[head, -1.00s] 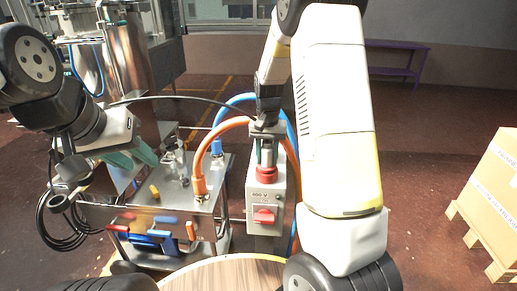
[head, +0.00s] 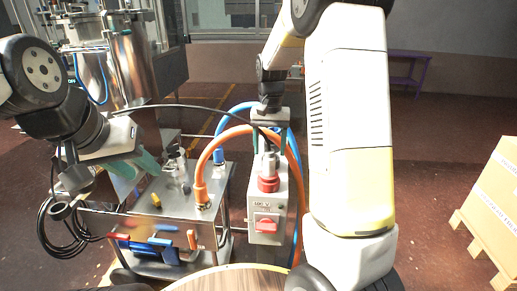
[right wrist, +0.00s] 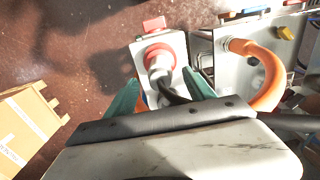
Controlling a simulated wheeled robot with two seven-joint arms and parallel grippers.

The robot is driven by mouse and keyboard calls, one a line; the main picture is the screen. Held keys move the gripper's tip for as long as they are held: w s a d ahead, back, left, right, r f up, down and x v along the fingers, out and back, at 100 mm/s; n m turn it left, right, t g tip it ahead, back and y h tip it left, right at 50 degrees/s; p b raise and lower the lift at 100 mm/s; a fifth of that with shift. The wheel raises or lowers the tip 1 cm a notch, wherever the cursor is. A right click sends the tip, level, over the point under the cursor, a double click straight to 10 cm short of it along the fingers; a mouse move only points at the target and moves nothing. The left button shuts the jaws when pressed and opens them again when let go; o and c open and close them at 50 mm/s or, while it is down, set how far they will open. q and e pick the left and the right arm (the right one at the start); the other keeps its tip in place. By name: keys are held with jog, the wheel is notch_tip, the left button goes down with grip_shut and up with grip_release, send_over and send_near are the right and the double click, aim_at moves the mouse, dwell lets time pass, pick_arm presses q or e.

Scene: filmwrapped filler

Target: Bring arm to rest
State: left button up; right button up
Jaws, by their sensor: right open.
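My right arm reaches forward in the head view. Its gripper (head: 268,140) is open, with green fingers apart above a red-collared plug (head: 268,182) on a grey switch box (head: 265,212). In the right wrist view, the open fingers (right wrist: 160,92) lie either side of the plug (right wrist: 158,58) and its black cable, holding nothing that I can see. The box has a red rotary switch (head: 267,225). My left gripper (head: 135,166) is at the left, above the steel cart; its green fingers look apart and empty.
A steel cart (head: 160,205) with an orange hose (head: 203,160) and blue hose stands left of the box. A round wooden top (head: 230,279) is at the front. A carton on a pallet (head: 490,200) stands right, with open floor between.

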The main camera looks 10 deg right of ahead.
jog(key=s+r+n+t+y, duration=0.2)
jog(key=s+r+t, duration=0.1)
jog(key=s+r, duration=0.85)
jog(key=s+a+r+n+t, duration=0.1)
jog(key=s+a+t, duration=0.1)
jog(key=s, duration=1)
jog(key=shift+s+r+n+t, duration=0.15)
jog(key=shift+s+n+t, duration=0.25)
jog(key=shift+t, duration=0.2)
jog(key=shift+a, duration=0.1)
